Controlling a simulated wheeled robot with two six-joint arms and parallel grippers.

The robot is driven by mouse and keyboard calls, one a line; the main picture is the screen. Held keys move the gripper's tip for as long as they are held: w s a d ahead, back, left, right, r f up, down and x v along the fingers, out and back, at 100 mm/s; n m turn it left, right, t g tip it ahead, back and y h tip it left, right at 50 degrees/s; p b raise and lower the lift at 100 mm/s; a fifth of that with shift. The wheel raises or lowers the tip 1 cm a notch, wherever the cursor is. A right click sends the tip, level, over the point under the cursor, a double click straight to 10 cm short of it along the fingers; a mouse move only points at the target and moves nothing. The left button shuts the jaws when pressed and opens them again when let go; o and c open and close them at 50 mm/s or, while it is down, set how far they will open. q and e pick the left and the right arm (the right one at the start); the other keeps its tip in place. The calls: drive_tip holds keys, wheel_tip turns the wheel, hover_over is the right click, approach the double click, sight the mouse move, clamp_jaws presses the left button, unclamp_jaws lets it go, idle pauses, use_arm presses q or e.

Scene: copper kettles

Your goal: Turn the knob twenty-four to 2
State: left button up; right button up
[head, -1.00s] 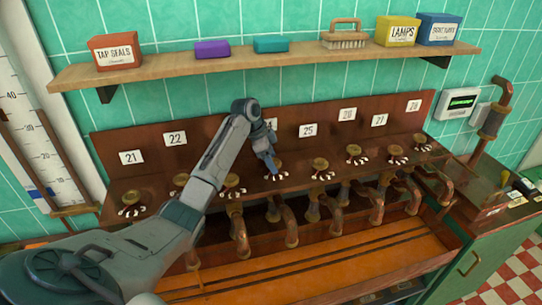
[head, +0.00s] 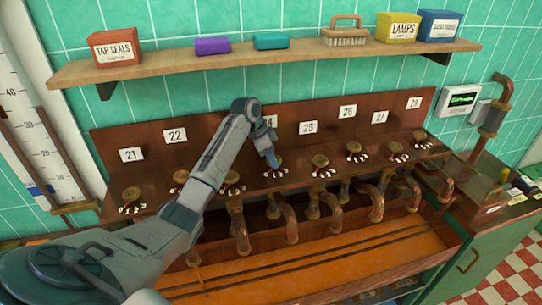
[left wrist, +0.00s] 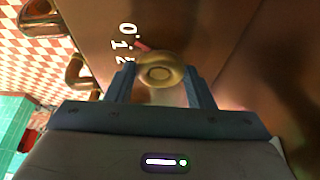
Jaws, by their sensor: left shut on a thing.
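My left gripper (head: 272,162) reaches down to a brass knob (head: 280,160) below a label (head: 270,121) partly hidden by my arm, between labels 22 and 25. In the left wrist view its two fingers (left wrist: 160,85) stand on either side of the round brass knob (left wrist: 160,72), shut on it. White numbers 0, 1 and 2 (left wrist: 119,44) show left of the knob. A small red pointer (left wrist: 143,45) sticks out at the knob's upper left, roughly toward the 0. The exact setting is hard to tell. My right gripper is not in view.
More brass knobs, such as those under labels 21 (head: 130,194) and 25 (head: 320,161), line the wooden panel on both sides. Copper spouts (head: 291,225) hang below over an orange trough (head: 320,262). A wooden shelf (head: 270,63) with boxes runs above.

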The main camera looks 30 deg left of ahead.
use_arm(q)
drive_tip(key=n+t+y, duration=0.1)
drive_tip(key=n, duration=0.3)
drive_tip(key=shift+s+d, duration=0.1)
drive_tip(key=shift+d, duration=0.05)
drive_tip(key=n+y, duration=0.2)
drive_tip(key=n, duration=0.2)
drive_tip(key=shift+d+r, duration=0.1)
drive_tip(key=shift+d, duration=0.05)
drive_tip(key=shift+n+y, duration=0.3)
drive_tip(key=shift+n, duration=0.7)
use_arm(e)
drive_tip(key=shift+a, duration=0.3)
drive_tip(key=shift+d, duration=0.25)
use_arm(q)
drive_tip(key=o, duration=1)
